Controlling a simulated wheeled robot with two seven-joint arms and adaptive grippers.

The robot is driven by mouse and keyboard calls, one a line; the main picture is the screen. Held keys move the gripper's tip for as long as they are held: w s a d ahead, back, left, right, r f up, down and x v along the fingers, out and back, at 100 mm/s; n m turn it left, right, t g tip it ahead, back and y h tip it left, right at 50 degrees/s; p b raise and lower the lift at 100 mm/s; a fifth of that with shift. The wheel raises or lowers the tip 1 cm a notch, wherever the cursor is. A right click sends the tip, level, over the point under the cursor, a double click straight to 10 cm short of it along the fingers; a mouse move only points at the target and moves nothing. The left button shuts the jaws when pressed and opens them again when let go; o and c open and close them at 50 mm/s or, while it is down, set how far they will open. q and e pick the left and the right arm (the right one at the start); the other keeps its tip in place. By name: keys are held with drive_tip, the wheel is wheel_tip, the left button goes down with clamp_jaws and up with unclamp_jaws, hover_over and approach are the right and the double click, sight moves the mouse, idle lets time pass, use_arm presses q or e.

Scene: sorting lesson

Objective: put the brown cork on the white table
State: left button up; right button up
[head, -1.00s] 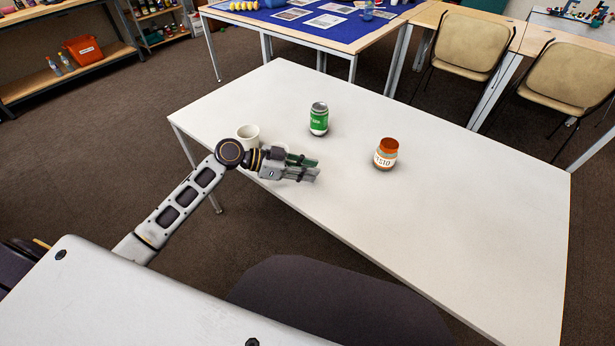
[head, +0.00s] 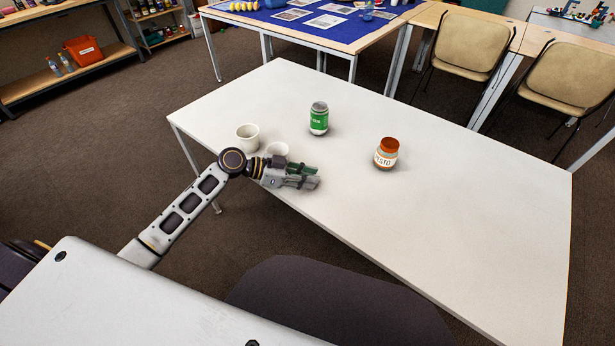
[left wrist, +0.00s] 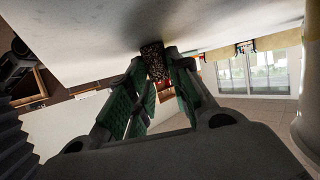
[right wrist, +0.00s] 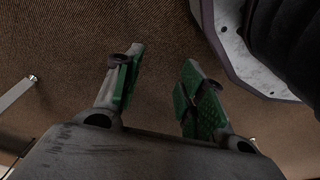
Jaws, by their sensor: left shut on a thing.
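The brown speckled cork (left wrist: 154,62) is between the green-padded fingers of my left gripper (left wrist: 160,75), which is shut on it. In the left wrist view its far end is at or very close to the white table surface (left wrist: 90,35), with a dark shadow there; I cannot tell for sure that it touches. In the head view my left gripper (head: 305,178) is low over the near left edge of the white table (head: 460,220), and the cork is not clearly seen there. My right gripper (right wrist: 158,85) is open and empty above the brown carpet.
The table's right part is clear. A dark chair (head: 340,305) is in front.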

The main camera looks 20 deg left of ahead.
use_arm(q)
drive_tip(key=o, duration=0.6)
use_arm(e)
drive_tip(key=shift+a, duration=0.1)
use_arm(q)
drive_tip(key=shift+r, duration=0.1)
drive_tip(key=shift+s+a, duration=0.1)
drive_tip(key=shift+a, duration=0.15)
drive_tip(key=v, duration=1)
drive_tip(key=shift+s+a+r+p, duration=0.1)
drive_tip(key=shift+r+p, duration=0.05)
drive_tip(key=shift+p, duration=0.2)
drive_tip(key=shift+s+a+r, duration=0.15)
drive_tip(key=shift+s+a, duration=0.05)
drive_tip(key=shift+a, duration=0.3)
use_arm(e)
drive_tip(key=shift+s+d+f, duration=0.2)
drive_tip(key=shift+f, duration=0.3)
drive_tip(key=shift+s+d+f, duration=0.2)
drive_tip(key=shift+f, duration=0.25)
